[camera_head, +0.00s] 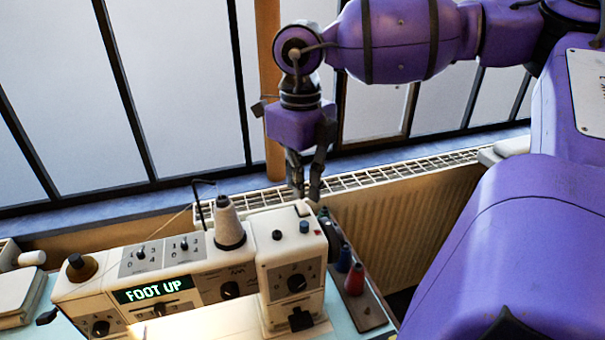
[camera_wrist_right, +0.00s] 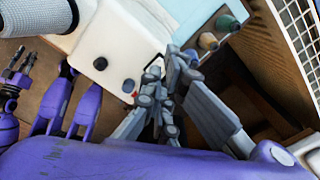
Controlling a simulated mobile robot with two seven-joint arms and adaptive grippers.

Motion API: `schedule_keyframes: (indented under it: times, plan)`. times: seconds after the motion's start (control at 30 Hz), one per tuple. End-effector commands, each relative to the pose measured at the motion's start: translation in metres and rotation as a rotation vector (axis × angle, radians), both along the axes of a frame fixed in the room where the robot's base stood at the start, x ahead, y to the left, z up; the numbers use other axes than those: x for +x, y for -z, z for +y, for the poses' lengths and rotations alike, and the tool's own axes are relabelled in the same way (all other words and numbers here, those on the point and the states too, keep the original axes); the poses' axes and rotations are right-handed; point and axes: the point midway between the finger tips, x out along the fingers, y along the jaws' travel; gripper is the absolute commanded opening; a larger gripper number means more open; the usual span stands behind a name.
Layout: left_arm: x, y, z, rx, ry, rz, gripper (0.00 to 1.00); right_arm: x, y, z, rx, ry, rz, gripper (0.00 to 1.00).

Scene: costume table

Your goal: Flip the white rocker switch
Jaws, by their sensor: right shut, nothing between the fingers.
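The white sewing machine (camera_head: 185,262) stands on the table, with a "FOOT UP" display on its front. A small pale piece (camera_head: 302,209) at the back edge of its right-hand head may be the white rocker switch; I cannot tell its position. My right gripper (camera_head: 306,192) points down just above and behind that spot, shut and empty. In the right wrist view its fingers (camera_wrist_right: 168,78) reach over the edge of the white housing (camera_wrist_right: 112,38) and hide part of it. A small grey gripper (camera_wrist_right: 20,68) at the left edge there appears to be my left one.
Dark knobs (camera_head: 277,235) and a red button (camera_head: 318,231) sit on the machine's head. A thread cone (camera_head: 229,225) stands left of the gripper. Red and blue spools (camera_head: 354,279) stand to the right. A radiator (camera_head: 400,215) and windows lie behind.

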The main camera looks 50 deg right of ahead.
Motion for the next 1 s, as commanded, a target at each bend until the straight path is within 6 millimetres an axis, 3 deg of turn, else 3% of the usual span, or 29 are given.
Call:
schedule_keyframes:
  times: [1.0]
  plan:
    - [-0.001,0.003,0.000,0.000,0.000,0.003,0.25,0.000,0.011,0.000,0.000,0.000,0.001,0.00]
